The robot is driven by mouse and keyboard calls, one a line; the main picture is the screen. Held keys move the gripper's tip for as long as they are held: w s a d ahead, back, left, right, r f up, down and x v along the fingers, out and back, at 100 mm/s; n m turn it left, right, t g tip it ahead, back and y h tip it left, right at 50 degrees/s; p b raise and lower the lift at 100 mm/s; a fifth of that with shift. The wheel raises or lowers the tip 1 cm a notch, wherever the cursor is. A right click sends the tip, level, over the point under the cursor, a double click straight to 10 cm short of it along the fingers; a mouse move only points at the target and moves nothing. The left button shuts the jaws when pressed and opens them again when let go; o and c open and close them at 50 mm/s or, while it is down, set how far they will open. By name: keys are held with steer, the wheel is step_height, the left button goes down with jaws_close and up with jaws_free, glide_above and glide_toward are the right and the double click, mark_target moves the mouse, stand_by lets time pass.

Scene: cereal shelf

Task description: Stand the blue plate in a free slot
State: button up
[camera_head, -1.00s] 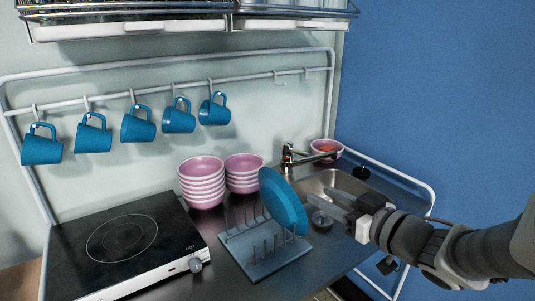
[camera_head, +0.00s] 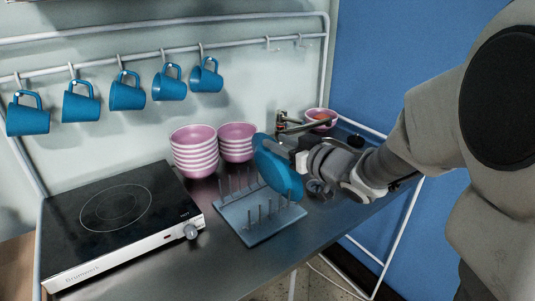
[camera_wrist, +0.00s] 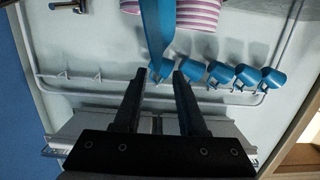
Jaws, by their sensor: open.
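The blue plate (camera_head: 280,176) stands on edge, leaning, at the right end of the grey-blue dish rack (camera_head: 243,207). The rack's thin upright pegs (camera_head: 245,187) show left of the plate and in front of it, with nothing between them. My gripper (camera_head: 278,147) is at the plate's upper right rim. The fingers are open. Whether either finger touches the plate I cannot tell.
Stacked pink bowls (camera_head: 195,152) stand behind the rack. A black hob (camera_head: 120,217) lies to its left. The tap (camera_head: 290,124) and a pink bowl (camera_head: 320,119) are behind my gripper. Blue mugs (camera_head: 127,94) hang from the rail above. Bare counter lies in front of the rack.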

mark_target(269, 137)
steer(key=x, duration=0.4)
steer(key=shift+w+a, duration=0.1)
steer(key=shift+w, duration=0.1)
jaws_close()
stand_by(1.2)
